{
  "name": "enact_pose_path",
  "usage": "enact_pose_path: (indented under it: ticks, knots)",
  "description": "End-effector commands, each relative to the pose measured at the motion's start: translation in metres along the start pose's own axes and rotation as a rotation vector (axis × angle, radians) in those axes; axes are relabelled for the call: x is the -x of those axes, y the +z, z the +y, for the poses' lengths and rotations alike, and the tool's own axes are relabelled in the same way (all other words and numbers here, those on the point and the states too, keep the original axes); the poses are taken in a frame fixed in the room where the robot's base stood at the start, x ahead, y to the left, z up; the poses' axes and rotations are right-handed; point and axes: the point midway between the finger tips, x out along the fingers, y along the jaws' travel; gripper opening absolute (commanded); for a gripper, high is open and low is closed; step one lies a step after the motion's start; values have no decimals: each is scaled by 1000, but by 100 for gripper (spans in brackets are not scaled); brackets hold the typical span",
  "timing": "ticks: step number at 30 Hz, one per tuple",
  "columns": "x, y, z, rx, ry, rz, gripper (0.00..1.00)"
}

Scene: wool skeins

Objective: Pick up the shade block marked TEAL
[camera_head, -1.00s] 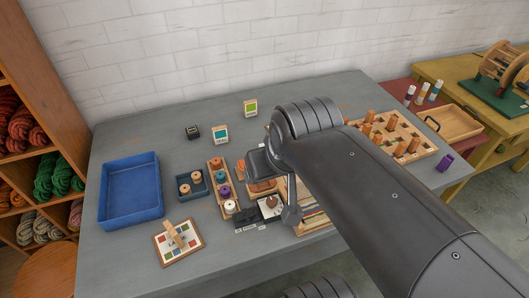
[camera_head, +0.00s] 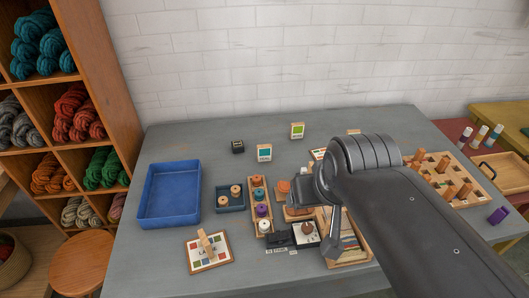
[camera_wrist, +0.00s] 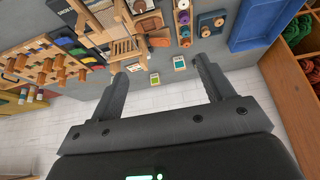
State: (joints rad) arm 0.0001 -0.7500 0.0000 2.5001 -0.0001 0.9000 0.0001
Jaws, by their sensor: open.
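A small white block with a teal square (camera_head: 264,152) stands on the grey table, behind the spool rack; its lettering is too small to read. It also shows in the wrist view (camera_wrist: 179,62), between my fingers in the picture but well beyond them. A similar block with a green square (camera_head: 297,130) stands farther back to its right and also shows in the wrist view (camera_wrist: 155,79). My gripper (camera_wrist: 158,70) is open and empty. In the head view my arm covers much of the table's right middle.
A dark block (camera_head: 237,147) stands left of the teal one. A peg board (camera_head: 481,190) is at right. The back table strip is mostly clear.

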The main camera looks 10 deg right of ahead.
Motion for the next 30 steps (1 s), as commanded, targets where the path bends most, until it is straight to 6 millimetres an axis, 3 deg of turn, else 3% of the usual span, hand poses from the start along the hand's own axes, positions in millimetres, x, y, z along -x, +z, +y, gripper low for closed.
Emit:
enact_pose_path:
  ticks: [23,26,30]
  knots:
    - [0,-1,0,0,0,0,78]
    - [-2,-8,0,0,-2,-3,78]
    - [-11,-35,-1,-2,-6,-14,78]
